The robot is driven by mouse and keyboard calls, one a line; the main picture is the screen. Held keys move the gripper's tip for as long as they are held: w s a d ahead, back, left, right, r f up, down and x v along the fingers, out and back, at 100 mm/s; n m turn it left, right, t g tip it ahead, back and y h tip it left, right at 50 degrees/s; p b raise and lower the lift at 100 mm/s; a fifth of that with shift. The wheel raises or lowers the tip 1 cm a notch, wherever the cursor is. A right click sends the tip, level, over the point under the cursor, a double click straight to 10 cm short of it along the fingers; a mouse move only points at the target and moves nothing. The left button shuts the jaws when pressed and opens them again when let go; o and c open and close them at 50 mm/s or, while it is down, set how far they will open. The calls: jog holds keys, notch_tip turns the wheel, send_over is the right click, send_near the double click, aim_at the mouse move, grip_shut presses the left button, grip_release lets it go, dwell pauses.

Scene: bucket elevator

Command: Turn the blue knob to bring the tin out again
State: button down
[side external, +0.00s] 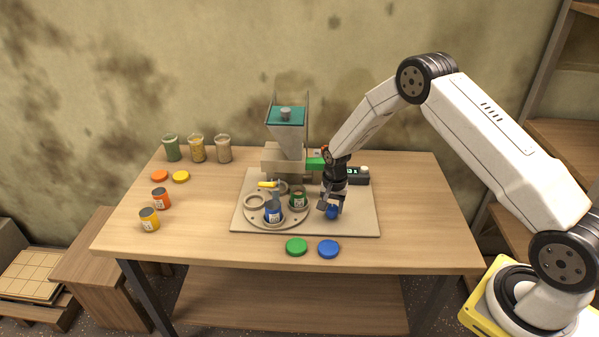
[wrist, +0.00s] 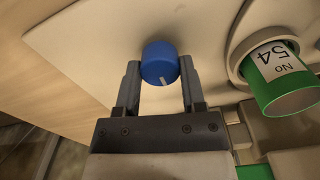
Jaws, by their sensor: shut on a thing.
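The blue knob (wrist: 160,62) has a white mark on its top and stands on the pale base board; in the side view it (side external: 332,213) shows below my gripper. My gripper (wrist: 160,80) is shut on the knob, a finger on each side. The round turntable (side external: 290,219) is left of the knob. On it stand a blue tin (side external: 273,213) at the front and a green tin (side external: 298,200) at the right. The green tin labelled "No 54" (wrist: 285,80) also shows at the right of the wrist view. The picture does not settle which tin the task means.
A hopper (side external: 287,135) with a teal top stands behind the turntable. A small dark box with a display (side external: 354,174) is right of it. Orange (side external: 161,199) and yellow (side external: 149,219) tins stand at the left. Green (side external: 296,247) and blue (side external: 329,249) lids lie in front. The table's right side is clear.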

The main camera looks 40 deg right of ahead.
aim_at(332, 208)
dwell(0.3)
jog(key=shift+c, duration=0.9)
grip_release()
jog(key=shift+r, duration=0.15)
jog(key=shift+r, duration=3.8)
